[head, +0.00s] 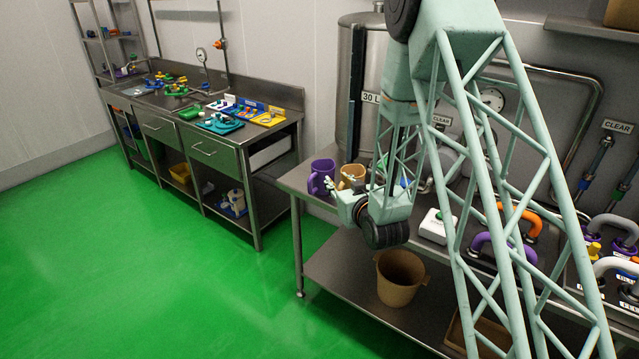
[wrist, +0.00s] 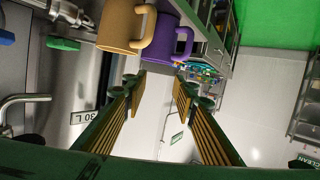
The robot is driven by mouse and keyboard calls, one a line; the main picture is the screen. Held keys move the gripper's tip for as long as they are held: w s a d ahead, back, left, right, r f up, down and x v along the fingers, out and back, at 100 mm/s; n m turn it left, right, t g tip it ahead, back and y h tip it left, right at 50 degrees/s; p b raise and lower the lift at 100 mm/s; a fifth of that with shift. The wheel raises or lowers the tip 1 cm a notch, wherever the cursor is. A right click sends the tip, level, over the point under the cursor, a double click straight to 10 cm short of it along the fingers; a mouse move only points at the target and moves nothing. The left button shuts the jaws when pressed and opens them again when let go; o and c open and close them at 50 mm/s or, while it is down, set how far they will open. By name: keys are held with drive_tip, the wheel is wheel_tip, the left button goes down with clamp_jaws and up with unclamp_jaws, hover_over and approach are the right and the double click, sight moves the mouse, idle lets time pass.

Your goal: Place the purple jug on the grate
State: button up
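The purple jug (head: 319,178) stands at the left end of the steel bench, beside a tan jug (head: 354,173). In the wrist view the purple jug (wrist: 165,45) is near the top, partly covered by the tan jug (wrist: 120,27), with its handle to the right. My gripper (wrist: 159,80) is open, with nothing between its fingers. Both jugs lie above the fingertips in the wrist view, apart from them. In the head view my gripper (head: 338,182) is close in front of the jugs, and its fingers look small. I cannot make out the grate.
A steel tank (head: 357,70) stands behind the bench (head: 293,182). A white box with a green button (head: 437,226) and curved hoses (head: 500,248) are to the right. A tan bucket (head: 401,277) is on the lower shelf. Green floor (head: 150,260) is clear at left.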

drive_tip(key=s+a+f+t+y, duration=0.1)
drive_tip(key=a+f, duration=0.1)
drive_tip(key=f, duration=0.3)
drive_tip(key=s+a+f+t+y, duration=0.1)
drive_tip(key=s+a+f, duration=0.1)
drive_tip(key=f, duration=0.3)
drive_tip(key=shift+s+f, duration=0.15)
drive_tip(key=shift+f, duration=0.25)
approach(310, 189)
drive_tip(key=shift+x, duration=1.7)
drive_tip(key=shift+x, duration=2.55)
drive_tip(key=shift+c, duration=0.9)
clamp_jaws()
